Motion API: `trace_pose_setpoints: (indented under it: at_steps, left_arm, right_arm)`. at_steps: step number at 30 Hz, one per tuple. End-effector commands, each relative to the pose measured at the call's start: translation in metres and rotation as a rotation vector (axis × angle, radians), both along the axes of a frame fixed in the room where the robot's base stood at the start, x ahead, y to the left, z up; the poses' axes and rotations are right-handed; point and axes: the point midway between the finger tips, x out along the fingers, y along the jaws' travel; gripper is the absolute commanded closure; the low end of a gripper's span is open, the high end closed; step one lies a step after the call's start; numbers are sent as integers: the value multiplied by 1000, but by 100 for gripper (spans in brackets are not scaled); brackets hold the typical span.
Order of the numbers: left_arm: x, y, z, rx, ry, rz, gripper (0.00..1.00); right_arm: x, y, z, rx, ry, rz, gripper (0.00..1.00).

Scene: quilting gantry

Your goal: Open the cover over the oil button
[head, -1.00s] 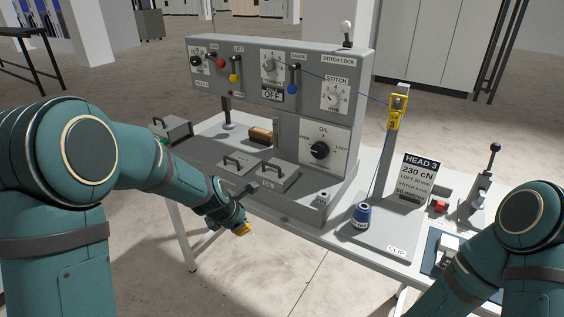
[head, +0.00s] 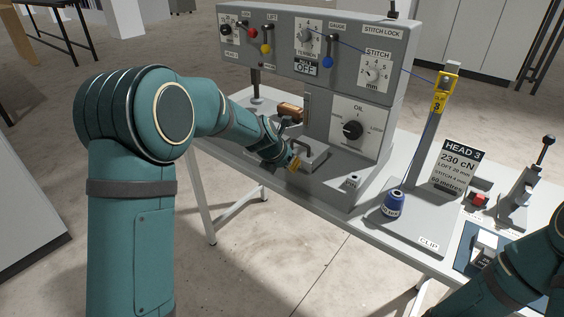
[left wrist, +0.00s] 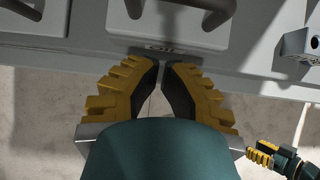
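A grey cover (head: 314,160) with a dark bar handle (head: 312,148) lies shut on the machine's deck, below the OIL dial. In the left wrist view, the handle (left wrist: 182,14) crosses the top edge, with a small, hard-to-read label (left wrist: 160,48) below it. No oil button shows; the cover hides what is beneath. My left gripper (head: 294,163) is just in front of the cover. In the left wrist view its fingertips (left wrist: 161,66) are together, empty, and short of the handle. My right gripper (left wrist: 262,153) shows small at lower right; its opening is unclear.
Another handled cover (left wrist: 20,8) lies to the left. A small grey block (head: 352,181) stands right of the cover. The upright panel (head: 362,122) rises behind. A blue spool (head: 393,203) and the HEAD 3 sign (head: 457,164) stand on the right. Floor is open in front.

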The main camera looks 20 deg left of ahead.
Motion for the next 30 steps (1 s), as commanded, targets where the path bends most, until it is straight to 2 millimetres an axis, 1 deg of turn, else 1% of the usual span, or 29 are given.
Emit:
trace_pose_setpoints:
  at_steps: [1,2,3,6,10,15,24,30]
  left_arm:
    - [5,-2,-10,0,1,0,100]
    - [9,-4,2,1,-6,-2,100]
    - [12,-5,9,1,-6,-3,100]
    - [18,-7,19,1,-5,-3,100]
    - [23,-9,28,0,-4,-2,100]
    - [25,-10,32,-1,-7,-2,100]
    - [26,-12,32,-1,-8,-2,100]
    - [26,-13,38,0,-7,-5,100]
  right_arm:
    - [1,0,-5,0,-2,-1,53]
    - [1,0,-3,0,-2,-1,53]
    - [1,0,-1,0,-1,0,53]
    - [1,0,-1,0,-2,-1,53]
    - [1,0,-1,0,-2,-1,53]
    - [1,0,-1,0,-2,-1,53]
    - [1,0,0,0,-1,0,53]
    - [-1,0,10,0,2,0,53]
